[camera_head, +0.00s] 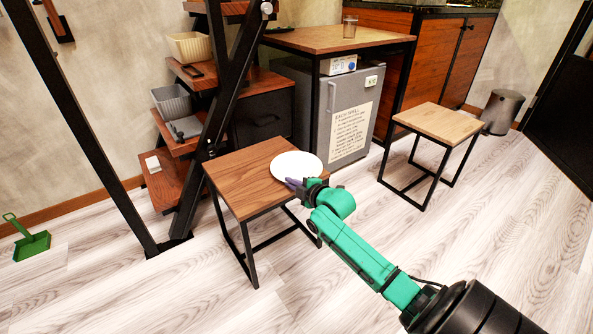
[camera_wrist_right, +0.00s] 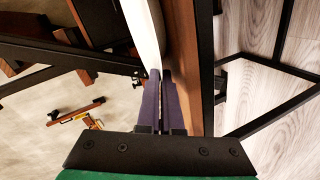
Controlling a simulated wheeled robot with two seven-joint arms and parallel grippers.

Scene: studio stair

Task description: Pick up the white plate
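The white plate (camera_head: 297,164) is at the right back part of the near wooden stool (camera_head: 245,179), over its top. I cannot tell whether it rests flat on the wood or is slightly raised. My right gripper (camera_head: 297,184) is at the plate's front rim. In the right wrist view, its purple fingers (camera_wrist_right: 158,92) are close together with the rim of the white plate (camera_wrist_right: 144,28) between their tips. The stool's edge (camera_wrist_right: 184,60) runs close beside the fingers. My left gripper is not in view.
A second stool (camera_head: 440,122) stands to the right. Behind are a grey mini fridge (camera_head: 345,110), a wooden table (camera_head: 335,38) and stair shelves with baskets (camera_head: 172,102). A black post stands left of the near stool. The floor in front is clear.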

